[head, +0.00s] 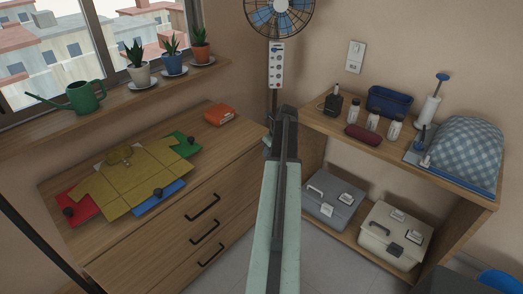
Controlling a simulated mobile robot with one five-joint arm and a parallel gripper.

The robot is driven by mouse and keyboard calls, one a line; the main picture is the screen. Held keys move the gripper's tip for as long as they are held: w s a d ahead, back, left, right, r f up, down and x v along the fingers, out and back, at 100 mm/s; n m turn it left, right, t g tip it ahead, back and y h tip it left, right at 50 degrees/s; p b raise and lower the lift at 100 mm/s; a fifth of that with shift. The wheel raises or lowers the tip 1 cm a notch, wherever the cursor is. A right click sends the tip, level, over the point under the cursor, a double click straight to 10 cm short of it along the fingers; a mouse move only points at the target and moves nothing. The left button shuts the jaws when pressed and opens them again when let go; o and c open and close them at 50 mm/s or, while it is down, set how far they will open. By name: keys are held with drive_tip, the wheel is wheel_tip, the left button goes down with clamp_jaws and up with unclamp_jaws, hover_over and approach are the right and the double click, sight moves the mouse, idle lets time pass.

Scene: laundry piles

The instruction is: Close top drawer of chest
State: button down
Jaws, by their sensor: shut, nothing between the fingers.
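The wooden chest (130,262) stands on the left in the head view, with black bar handles one below another on its front. The top drawer's handle (203,207) is the highest of the three. The top drawer front looks about level with the fronts below; I cannot tell whether a small gap stands behind it. My gripper (268,143) is shut and empty at the far end of my raised arm, right of the chest's far corner and apart from the handles. My arm hides part of the space between the chest and the shelf unit.
A mustard shirt (130,177) lies over a coloured folding board on the chest top, near an orange box (219,115). A wooden shelf unit (462,186) stands right, holding bottles, a checked cushion and two cases. A fan (280,12) stands behind. Floor (245,268) shows between.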

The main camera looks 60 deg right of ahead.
drive_tip(key=p+v, duration=0.4)
drive_tip(key=v, duration=0.3)
drive_tip(key=shift+p, duration=0.3)
drive_tip(key=w+a+r+n+t+y+b, duration=0.1)
drive_tip(key=w+a+n+t+b, duration=0.3)
drive_tip(key=a+t+b, duration=0.65)
drive_tip(key=s+d+f+m+t+h+b, duration=0.3)
drive_tip(key=s+f+b, duration=0.6)
drive_tip(key=b, duration=1.4)
wheel_tip(320, 180, down, 4)
drive_tip(key=shift+s+d+r+m, duration=0.15)
drive_tip(key=shift+s+d+m, duration=0.15)
drive_tip(key=shift+d+m, duration=0.1)
approach(245, 160)
drive_tip(key=w, duration=0.7)
drive_tip(key=shift+d+r, duration=0.25)
drive_tip(key=shift+d, duration=0.1)
